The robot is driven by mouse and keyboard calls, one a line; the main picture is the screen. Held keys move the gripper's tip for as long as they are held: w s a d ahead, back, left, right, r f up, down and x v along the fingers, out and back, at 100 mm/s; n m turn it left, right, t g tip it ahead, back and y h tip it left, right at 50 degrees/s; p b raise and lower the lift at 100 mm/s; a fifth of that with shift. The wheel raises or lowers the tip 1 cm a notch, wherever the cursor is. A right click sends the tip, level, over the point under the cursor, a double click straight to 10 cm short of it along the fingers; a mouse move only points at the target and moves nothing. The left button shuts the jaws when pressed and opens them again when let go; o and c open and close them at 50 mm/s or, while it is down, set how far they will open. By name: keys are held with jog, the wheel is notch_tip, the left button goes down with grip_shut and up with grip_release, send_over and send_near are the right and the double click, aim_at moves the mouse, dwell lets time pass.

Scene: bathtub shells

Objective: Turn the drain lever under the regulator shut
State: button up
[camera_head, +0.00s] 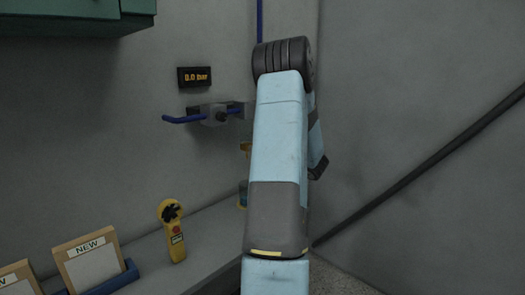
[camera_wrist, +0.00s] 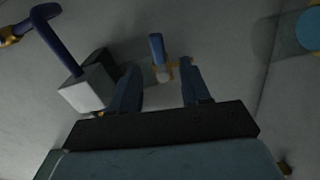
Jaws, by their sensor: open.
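A short blue lever (camera_wrist: 156,45) on a small brass fitting shows in the wrist view, between and just beyond my fingertips; it looks like the drain lever. My gripper (camera_wrist: 160,68) is open, with one finger either side of the fitting; I cannot tell whether they touch. In the head view my arm hides the gripper and this lever. There, a regulator-like part with yellow and a blue-tinted bowl (camera_head: 243,190) peeks out left of my arm. A blue round end of a clear bowl (camera_wrist: 308,31) shows at the wrist view's right.
A grey valve block (camera_head: 214,115) with a long blue handle (camera_head: 183,119) is on the wall; the handle (camera_wrist: 57,40) is close left of my gripper. Above it is a display (camera_head: 195,77) reading 0.0 bar. A yellow handheld device (camera_head: 177,243) stands on the ledge.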

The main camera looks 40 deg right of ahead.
jog(key=s, duration=0.6)
jog(key=shift+d, duration=0.1)
